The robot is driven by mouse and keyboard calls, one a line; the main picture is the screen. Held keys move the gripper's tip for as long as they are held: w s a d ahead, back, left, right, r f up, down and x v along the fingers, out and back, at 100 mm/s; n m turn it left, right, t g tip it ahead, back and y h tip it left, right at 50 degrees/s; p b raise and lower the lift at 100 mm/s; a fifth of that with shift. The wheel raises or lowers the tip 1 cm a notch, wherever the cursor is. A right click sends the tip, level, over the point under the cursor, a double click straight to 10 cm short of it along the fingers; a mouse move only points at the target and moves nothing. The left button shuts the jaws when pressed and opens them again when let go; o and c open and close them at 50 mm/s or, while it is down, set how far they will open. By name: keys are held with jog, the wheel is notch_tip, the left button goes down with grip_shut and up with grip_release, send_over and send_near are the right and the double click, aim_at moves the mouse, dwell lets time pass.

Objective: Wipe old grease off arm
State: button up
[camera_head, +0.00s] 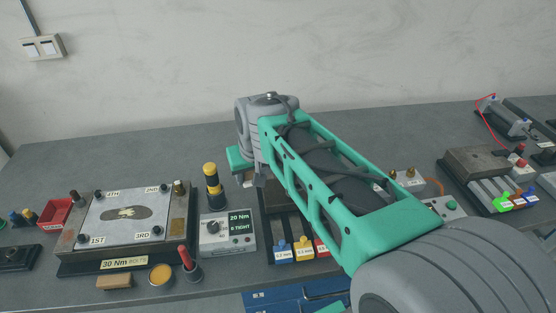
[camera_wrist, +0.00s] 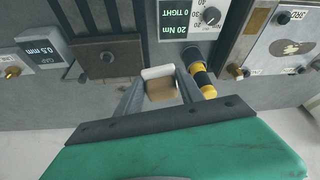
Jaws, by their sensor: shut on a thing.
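My gripper (camera_wrist: 159,78) is shut on a small block, brown with a whitish end (camera_wrist: 160,92), between its two grey fingers. It is held above the bench near the torque meter (camera_wrist: 187,25). In the head view my arm hides most of my gripper and the held block. A light plate on a dark fixture (camera_head: 96,239) stands at the left, labelled 1ST, 2ND, 4TH and 30 Nm. A brown, insole-shaped smear with pale spots (camera_head: 125,213) lies on the plate; it also shows in the wrist view (camera_wrist: 291,47). No gripper contact with the plate shows.
The torque meter (camera_head: 228,232) and a yellow-and-black cylinder (camera_head: 212,184) stand right of the fixture. A tan block (camera_head: 113,282), a round yellow tin (camera_head: 161,276) and a red-handled tool (camera_head: 187,258) are in front. A red bin (camera_head: 55,213) is left. The bench behind is clear.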

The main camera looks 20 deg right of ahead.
jog(key=shift+s+a, duration=0.1)
jog(key=shift+a, duration=0.6)
jog(key=shift+d+r, duration=0.1)
